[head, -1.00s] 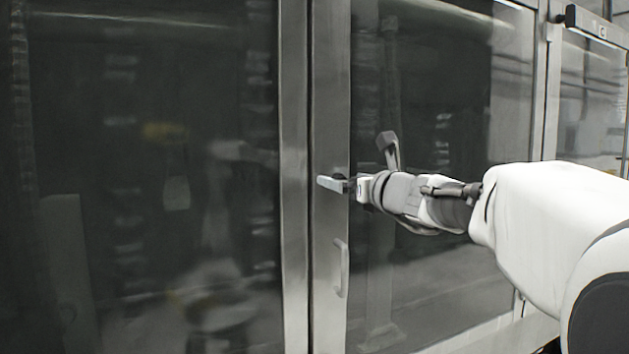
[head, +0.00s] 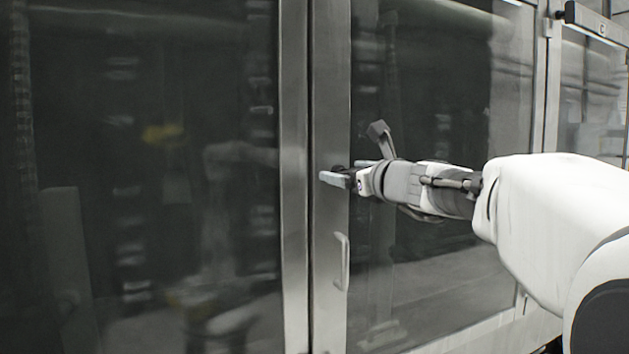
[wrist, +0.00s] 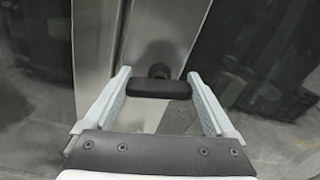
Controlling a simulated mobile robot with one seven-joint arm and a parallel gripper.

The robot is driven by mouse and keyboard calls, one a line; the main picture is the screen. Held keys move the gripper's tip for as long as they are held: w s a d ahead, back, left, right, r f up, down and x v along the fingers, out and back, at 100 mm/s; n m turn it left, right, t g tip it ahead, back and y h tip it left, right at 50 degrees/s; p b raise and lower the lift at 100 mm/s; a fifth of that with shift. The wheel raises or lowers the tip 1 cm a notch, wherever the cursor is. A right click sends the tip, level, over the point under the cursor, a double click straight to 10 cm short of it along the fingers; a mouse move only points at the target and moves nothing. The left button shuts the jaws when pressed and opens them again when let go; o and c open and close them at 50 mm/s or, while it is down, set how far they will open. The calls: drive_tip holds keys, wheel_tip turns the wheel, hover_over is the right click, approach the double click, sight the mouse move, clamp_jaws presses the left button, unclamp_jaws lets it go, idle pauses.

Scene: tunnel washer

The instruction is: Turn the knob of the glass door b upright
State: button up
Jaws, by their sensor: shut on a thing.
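The knob (wrist: 160,88) is a black bar on a short round stem, fixed to the metal frame of the glass door (head: 430,250). In the wrist view the bar lies across the picture, roughly crosswise to the metal frame strip. My gripper (wrist: 160,92) has its two pale grey fingers at the bar's two ends and is shut on it. In the head view my gripper (head: 350,172) is at the door's left metal frame, one finger lower left and the other upper right. The knob is mostly hidden there by the gripper.
A pale pull handle (head: 342,262) sits on the same frame just below my gripper. Another large dark glass panel (head: 150,220) is at the left, past a narrow seam between the metal posts (head: 295,200). A further glass panel (head: 590,100) stands at the far right.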

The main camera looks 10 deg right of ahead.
drive_tip(key=n+b, duration=0.2)
drive_tip(key=n, duration=0.1)
drive_tip(key=n+b, duration=0.1)
drive_tip(key=b, duration=0.1)
drive_tip(key=shift+a+f+n, duration=0.15)
drive_tip(key=shift+f+n, duration=0.1)
drive_tip(key=shift+n, duration=0.05)
drive_tip(key=n+b, duration=0.3)
drive_tip(key=shift+n, duration=0.4)
drive_tip(key=n+b, duration=0.2)
drive_tip(key=n, duration=0.1)
drive_tip(key=shift+f+b, duration=0.1)
drive_tip(key=shift+b, duration=0.25)
drive_tip(key=shift+a+n+b, duration=0.1)
drive_tip(key=shift+n+b, duration=1.1)
drive_tip(key=shift+n, duration=0.8)
drive_tip(key=o, duration=1.1)
drive_tip(key=shift+c, duration=0.2)
drive_tip(key=shift+s, duration=0.15)
